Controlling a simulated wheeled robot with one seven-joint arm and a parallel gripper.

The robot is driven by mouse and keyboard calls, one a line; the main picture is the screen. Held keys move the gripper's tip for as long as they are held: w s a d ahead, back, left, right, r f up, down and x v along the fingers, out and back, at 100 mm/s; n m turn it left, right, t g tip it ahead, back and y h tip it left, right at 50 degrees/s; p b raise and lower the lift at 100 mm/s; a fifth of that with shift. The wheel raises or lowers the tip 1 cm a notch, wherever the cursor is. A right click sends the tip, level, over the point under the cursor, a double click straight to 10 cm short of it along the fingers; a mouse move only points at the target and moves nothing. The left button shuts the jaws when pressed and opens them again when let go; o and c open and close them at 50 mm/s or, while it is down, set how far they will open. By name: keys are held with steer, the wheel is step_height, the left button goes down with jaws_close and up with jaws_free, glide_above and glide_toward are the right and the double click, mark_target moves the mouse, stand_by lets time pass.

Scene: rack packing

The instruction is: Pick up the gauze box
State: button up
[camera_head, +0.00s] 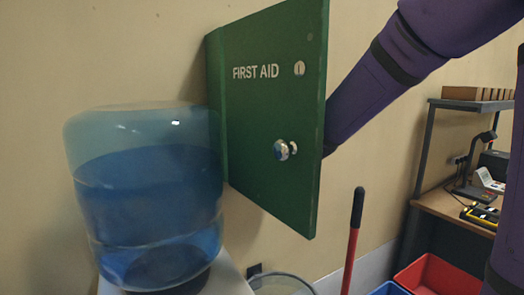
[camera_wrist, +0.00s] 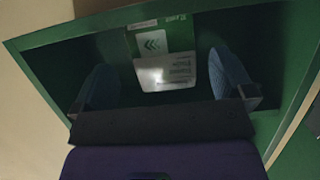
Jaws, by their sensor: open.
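In the wrist view, a green and white box with a chevron mark and small print (camera_wrist: 165,65), likely the gauze box, stands inside the green first aid cabinet (camera_wrist: 65,37). My gripper (camera_wrist: 162,80) is open, with one blue-padded finger on each side of the box. Gaps show between the fingers and the box. In the head view, the cabinet's open green door (camera_head: 265,120) hides my gripper, the cabinet's inside and the box.
A blue water bottle (camera_head: 150,200) stands left of the door. A red-handled tool (camera_head: 352,240) stands below right. A workbench with a shelf (camera_head: 470,105) and red (camera_head: 440,275) and blue (camera_head: 388,289) bins are at the right. The cabinet's walls closely surround my gripper.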

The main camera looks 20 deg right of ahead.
steer(key=shift+x, duration=2.6)
steer(key=shift+a+r, duration=0.15)
steer(key=c, duration=0.9)
